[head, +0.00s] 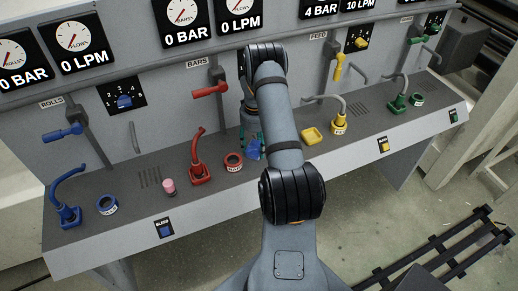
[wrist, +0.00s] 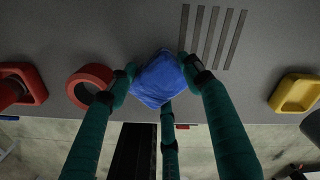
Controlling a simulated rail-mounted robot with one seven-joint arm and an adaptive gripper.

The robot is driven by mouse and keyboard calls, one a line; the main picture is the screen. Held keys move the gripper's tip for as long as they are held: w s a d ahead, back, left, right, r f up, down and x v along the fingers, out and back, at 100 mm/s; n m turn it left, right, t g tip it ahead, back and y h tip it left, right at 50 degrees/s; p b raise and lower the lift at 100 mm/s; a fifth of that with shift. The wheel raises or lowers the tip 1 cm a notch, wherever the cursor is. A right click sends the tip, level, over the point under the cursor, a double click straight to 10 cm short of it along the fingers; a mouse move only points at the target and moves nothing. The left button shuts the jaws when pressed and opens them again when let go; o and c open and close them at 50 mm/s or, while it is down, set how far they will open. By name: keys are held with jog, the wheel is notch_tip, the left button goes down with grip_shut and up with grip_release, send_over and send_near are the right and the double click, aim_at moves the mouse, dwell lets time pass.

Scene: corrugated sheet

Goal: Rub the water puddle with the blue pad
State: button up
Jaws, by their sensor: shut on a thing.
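My gripper (wrist: 160,84) has green fingers closed around a crumpled blue pad (wrist: 155,76). In the wrist view the pad is over the grey bench shelf, near its front edge; I cannot tell whether it touches the surface. In the head view the blue pad (head: 254,150) shows partly, just left of my arm, between the red ring and the yellow tray. My arm hides part of the gripper and the shelf there. I cannot make out a water puddle in either view.
The red ring (wrist: 91,86) is close left of the fingers, with the red tap (head: 199,170) beyond it. The yellow tray (wrist: 296,92) is to the right. Slots (wrist: 212,36) lie behind the pad. A pink cylinder (head: 169,187) and blue tap (head: 68,214) stand farther left.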

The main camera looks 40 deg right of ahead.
jog(key=shift+w+r+p, duration=0.1)
jog(key=shift+r+p, duration=0.15)
jog(key=shift+p, duration=0.3)
jog(key=shift+s+a+f+b, duration=0.15)
jog(key=shift+s+b, duration=0.1)
jog(key=shift+s, duration=0.3)
jog(key=shift+s+a+f+b, duration=0.15)
jog(key=shift+s+b, duration=0.05)
jog(key=shift+s, duration=0.35)
jog(key=shift+s+a, duration=0.25)
jog(key=shift+s, duration=0.5)
jog(key=shift+r+p, duration=1.75)
jog(key=shift+r, duration=2.3)
